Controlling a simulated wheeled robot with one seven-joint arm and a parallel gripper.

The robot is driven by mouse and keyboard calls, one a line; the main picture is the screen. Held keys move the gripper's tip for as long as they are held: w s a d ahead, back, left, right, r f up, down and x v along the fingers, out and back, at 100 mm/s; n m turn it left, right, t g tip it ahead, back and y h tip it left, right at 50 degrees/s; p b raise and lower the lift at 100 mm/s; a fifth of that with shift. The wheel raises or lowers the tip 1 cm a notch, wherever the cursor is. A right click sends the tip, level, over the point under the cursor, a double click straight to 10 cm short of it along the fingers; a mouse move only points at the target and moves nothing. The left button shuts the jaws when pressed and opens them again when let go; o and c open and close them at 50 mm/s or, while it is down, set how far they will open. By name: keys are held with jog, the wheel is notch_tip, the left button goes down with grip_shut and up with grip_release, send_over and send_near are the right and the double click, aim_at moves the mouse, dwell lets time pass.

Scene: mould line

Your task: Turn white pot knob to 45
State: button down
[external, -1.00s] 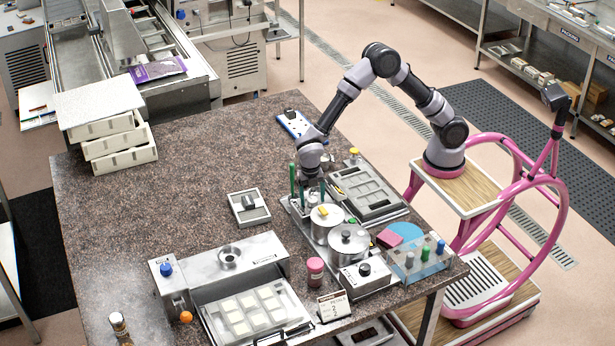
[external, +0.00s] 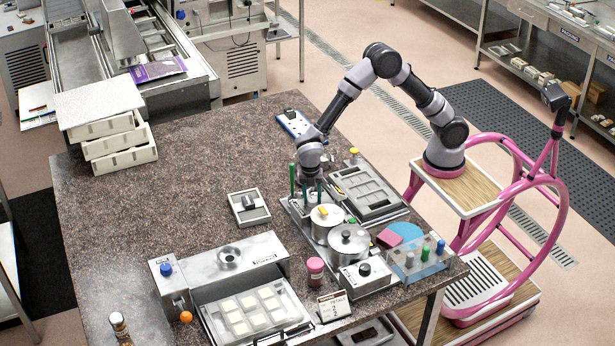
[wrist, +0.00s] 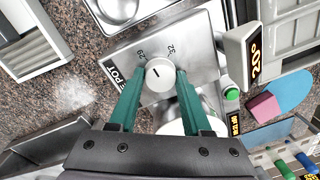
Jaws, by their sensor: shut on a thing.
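The white pot knob (wrist: 160,71) is a round white dial with a short dark mark, on a steel panel in the wrist view. The numbers 29 and 32 show beside it. A label ending in "POT" is partly hidden by a finger. My gripper (wrist: 160,76) has its two green fingers closed on opposite sides of the knob. In the external view my gripper (external: 312,192) reaches down at the back of the steel unit, and the knob cannot be made out there. A white-topped pot (external: 326,216) stands in front of it.

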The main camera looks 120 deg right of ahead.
jog(key=m, duration=1.2)
jog(key=shift+t, duration=0.3)
jog(key=m, duration=1.1)
jog(key=shift+m+t, duration=0.3)
jog(key=shift+m, duration=0.1)
jog(key=shift+c, duration=1.8)
grip_release()
jog(key=shift+s, duration=0.1)
jog(key=shift+r, duration=0.1)
